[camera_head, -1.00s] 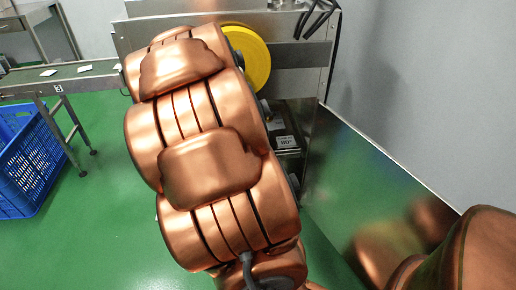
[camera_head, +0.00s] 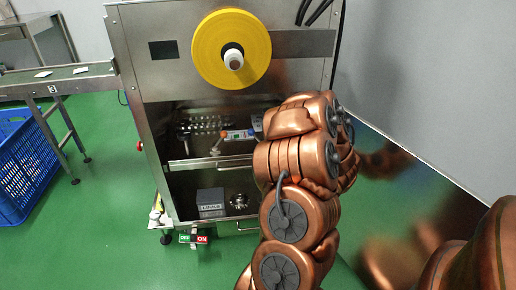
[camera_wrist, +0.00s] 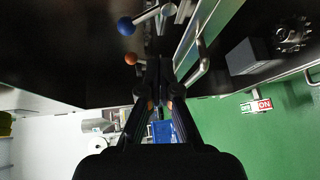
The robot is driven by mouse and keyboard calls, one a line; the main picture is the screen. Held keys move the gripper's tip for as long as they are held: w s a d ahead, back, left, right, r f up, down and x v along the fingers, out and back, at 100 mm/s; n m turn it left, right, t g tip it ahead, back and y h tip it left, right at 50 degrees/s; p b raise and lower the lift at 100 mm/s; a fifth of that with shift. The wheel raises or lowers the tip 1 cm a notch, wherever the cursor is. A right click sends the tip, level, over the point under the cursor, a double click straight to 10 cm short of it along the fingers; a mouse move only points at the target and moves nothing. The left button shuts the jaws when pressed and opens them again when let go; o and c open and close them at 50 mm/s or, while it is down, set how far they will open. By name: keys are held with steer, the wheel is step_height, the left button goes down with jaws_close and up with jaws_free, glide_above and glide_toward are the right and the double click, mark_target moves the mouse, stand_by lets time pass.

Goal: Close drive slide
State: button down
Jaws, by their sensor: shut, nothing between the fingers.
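The steel machine cabinet (camera_head: 150,110) has two slide-out shelves. The upper slide (camera_head: 195,164) has a front rail and carries levers with coloured ball knobs. The lower slide (camera_head: 225,221) carries a grey box (camera_head: 210,201) and a gear-like part (camera_head: 238,201). No label shows which one is the drive slide. In the head view my gripper is hidden behind my arm. In the wrist view my gripper (camera_wrist: 160,68) is shut and empty, beside a rail with a bar handle (camera_wrist: 198,75). I cannot tell whether it touches the rail. A blue knob (camera_wrist: 125,26) and an orange knob (camera_wrist: 131,58) are close by.
A yellow reel (camera_head: 208,55) sits on the cabinet's upper front. An OFF/ON sign (camera_head: 194,239) hangs low at the front. A blue crate (camera_head: 22,165) and a conveyor (camera_head: 70,82) stand to the left. A wall is close on the right.

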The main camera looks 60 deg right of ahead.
steer(key=s+a+t+b, duration=0.1)
steer(key=s+a+t, duration=0.1)
steer(key=s+t, duration=0.15)
steer(key=shift+n, duration=0.4)
steer(key=b+x, duration=0.1)
steer(key=x, duration=0.2)
steer(key=d+b+x, duration=0.1)
steer(key=x, duration=0.2)
steer(key=b+x, duration=0.1)
steer(key=x, duration=0.3)
steer(key=shift+s+d+f, duration=0.2)
steer(key=shift+s+d, duration=0.05)
steer(key=shift+w+d+r+b, duration=0.15)
steer(key=shift+w+d+b, duration=0.3)
steer(key=shift+d, duration=0.35)
steer(key=shift+d+g, duration=0.1)
steer(key=shift+g, duration=0.15)
